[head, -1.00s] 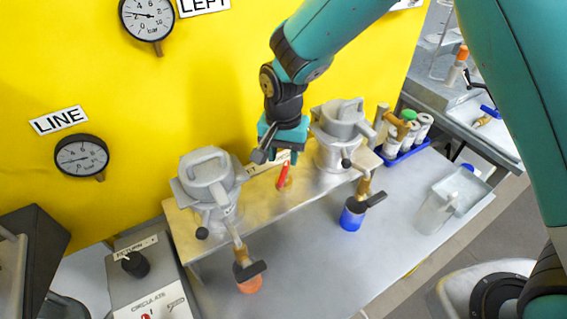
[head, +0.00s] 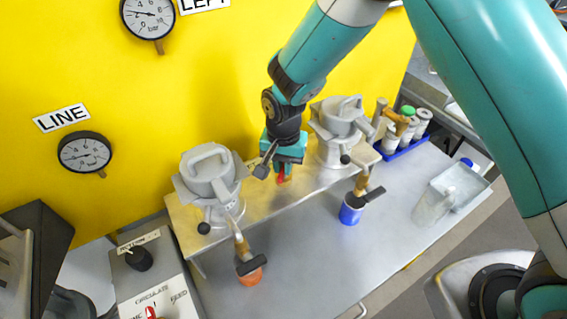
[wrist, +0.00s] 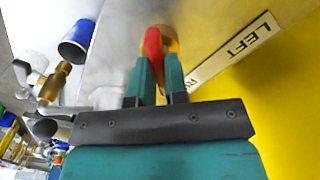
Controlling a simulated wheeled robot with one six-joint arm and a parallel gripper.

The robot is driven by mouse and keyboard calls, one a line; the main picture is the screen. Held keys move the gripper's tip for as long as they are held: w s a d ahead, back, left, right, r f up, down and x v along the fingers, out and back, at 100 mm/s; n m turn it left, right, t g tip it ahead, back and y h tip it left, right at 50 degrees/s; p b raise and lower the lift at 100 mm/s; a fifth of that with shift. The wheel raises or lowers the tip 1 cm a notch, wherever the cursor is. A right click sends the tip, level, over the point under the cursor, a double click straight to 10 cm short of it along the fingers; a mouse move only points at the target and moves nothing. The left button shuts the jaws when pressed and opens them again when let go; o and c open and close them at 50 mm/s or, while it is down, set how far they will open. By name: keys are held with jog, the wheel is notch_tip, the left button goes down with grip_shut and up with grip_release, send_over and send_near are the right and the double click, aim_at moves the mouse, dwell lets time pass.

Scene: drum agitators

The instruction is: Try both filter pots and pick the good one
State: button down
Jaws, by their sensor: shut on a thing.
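Two grey lidded filter pots stand on the metal shelf, the left pot (head: 210,184) and the right pot (head: 338,128). Between them is a red lever (head: 281,178), which shows in the wrist view (wrist: 153,45) pointing away from my gripper on a brass-coloured base. My gripper (head: 285,172) is shut on this lever, with one teal finger on each side in the wrist view (wrist: 160,80). An orange cup (head: 250,277) is under the left pot's outlet and a blue cup (head: 349,214) under the right pot's. The cups' contents are not clear.
A LINE gauge (head: 85,153) and another gauge are on the yellow wall. A control box (head: 155,275) stands at lower left. A blue rack (head: 405,147) of bottles and a clear container (head: 447,200) are to the right. The front bench is mostly clear.

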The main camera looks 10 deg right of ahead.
aim_at(283, 166)
jog(key=n+b, duration=0.2)
jog(key=n, duration=0.3)
jog(key=n+b, duration=0.1)
jog(key=n, duration=0.3)
jog(key=n+b, duration=0.1)
jog(key=n, duration=0.3)
jog(key=shift+n, duration=2.4)
jog(key=shift+a+r, duration=0.1)
jog(key=c, duration=1.1)
grip_release()
jog(key=shift+c, duration=0.2)
jog(key=shift+b, duration=0.3)
notch_tip(283, 166, up, 17)
jog(key=b, duration=0.3)
jog(key=shift+r, duration=0.2)
